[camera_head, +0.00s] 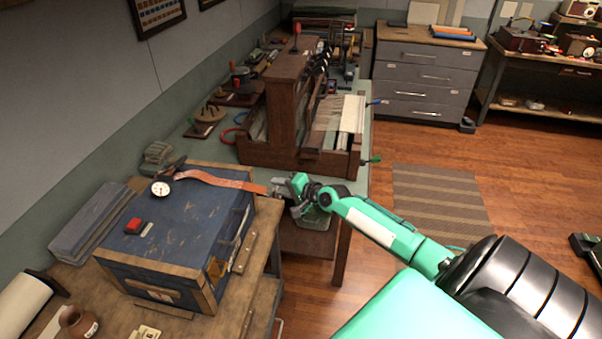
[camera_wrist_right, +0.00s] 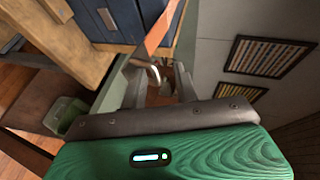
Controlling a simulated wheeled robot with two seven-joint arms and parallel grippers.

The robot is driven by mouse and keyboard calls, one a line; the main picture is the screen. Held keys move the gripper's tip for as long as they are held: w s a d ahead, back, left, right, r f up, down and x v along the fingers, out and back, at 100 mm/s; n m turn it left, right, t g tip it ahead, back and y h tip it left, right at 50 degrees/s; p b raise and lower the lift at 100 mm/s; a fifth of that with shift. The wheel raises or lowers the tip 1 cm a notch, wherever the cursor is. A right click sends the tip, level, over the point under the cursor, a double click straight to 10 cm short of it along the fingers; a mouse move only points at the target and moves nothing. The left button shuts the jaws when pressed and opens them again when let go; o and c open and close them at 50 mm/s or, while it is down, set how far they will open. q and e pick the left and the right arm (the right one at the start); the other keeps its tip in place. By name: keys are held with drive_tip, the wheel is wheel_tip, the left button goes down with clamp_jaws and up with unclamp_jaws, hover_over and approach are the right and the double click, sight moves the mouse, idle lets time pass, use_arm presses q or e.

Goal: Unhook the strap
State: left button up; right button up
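The orange-brown strap (camera_head: 222,181) runs across the top of a blue trunk (camera_head: 185,215) in the head view. Its left end meets a dark fitting beside a round white dial (camera_head: 160,188). Its right end reaches past the trunk's edge to my right gripper (camera_head: 281,189). In the right wrist view the strap (camera_wrist_right: 163,32) comes down towards a curved metal piece (camera_wrist_right: 152,72) between the fingers of my right gripper (camera_wrist_right: 158,82). The fingers look apart, with a gap around that piece. Whether either finger touches it I cannot tell. My left gripper is out of view.
A wooden loom (camera_head: 290,110) on a table stands just behind my right gripper. A grey drawer cabinet (camera_head: 425,75) is at the back. The floor at right is mostly clear around a striped rug (camera_head: 440,200).

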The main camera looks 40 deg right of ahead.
drive_tip(key=b+v, duration=0.3)
drive_tip(key=v, duration=0.9)
drive_tip(key=shift+s, duration=0.1)
idle(0.6)
